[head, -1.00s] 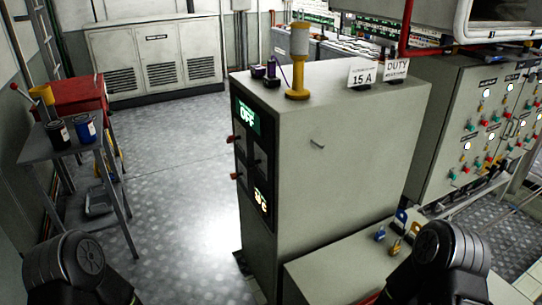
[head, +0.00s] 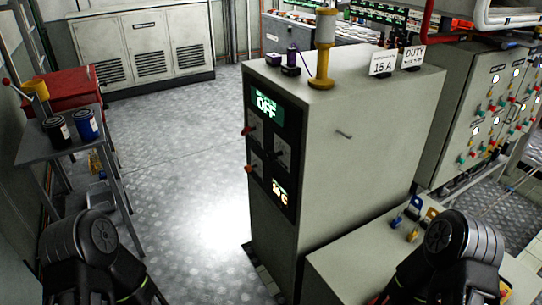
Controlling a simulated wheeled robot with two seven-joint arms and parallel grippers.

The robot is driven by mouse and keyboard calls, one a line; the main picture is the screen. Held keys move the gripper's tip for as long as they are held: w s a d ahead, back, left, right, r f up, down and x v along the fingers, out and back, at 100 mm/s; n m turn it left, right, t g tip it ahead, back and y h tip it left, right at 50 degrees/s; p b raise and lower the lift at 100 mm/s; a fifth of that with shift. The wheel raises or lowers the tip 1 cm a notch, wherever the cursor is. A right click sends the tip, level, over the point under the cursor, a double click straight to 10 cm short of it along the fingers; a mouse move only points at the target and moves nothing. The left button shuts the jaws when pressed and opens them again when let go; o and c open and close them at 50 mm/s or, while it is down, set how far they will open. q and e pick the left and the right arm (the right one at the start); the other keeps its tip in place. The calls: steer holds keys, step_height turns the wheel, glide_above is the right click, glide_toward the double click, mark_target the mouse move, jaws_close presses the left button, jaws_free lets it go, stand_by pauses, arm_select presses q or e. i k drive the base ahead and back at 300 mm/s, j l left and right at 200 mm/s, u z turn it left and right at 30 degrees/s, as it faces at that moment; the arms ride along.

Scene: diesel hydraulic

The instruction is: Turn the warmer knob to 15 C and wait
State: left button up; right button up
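A grey cabinet (head: 350,165) stands in the middle of the head view. Its narrow left face carries a black control panel (head: 274,150), seen at a steep angle. A green display (head: 266,105) at the top of the panel reads OFF. A small lit display (head: 280,192) lower down ends in C; its digits are hard to read. Between them are several dark dials, with red-tipped handles sticking out at an upper knob (head: 248,131) and a lower knob (head: 249,169). I cannot tell which is the warmer knob. Only links of both my arms show at the bottom; neither gripper is in view.
On the cabinet top stand a yellow-based cylinder (head: 323,50), small purple-topped items (head: 291,62) and a 15 A sign (head: 383,64). A low bench (head: 345,262) adjoins the cabinet at right. A grey cart (head: 45,148) with cans stands left. The floor between is clear.

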mark_target(248, 168)
steer(key=i+j+z, duration=0.2)
steer(key=i+j, duration=0.85)
steer(key=i, duration=0.1)
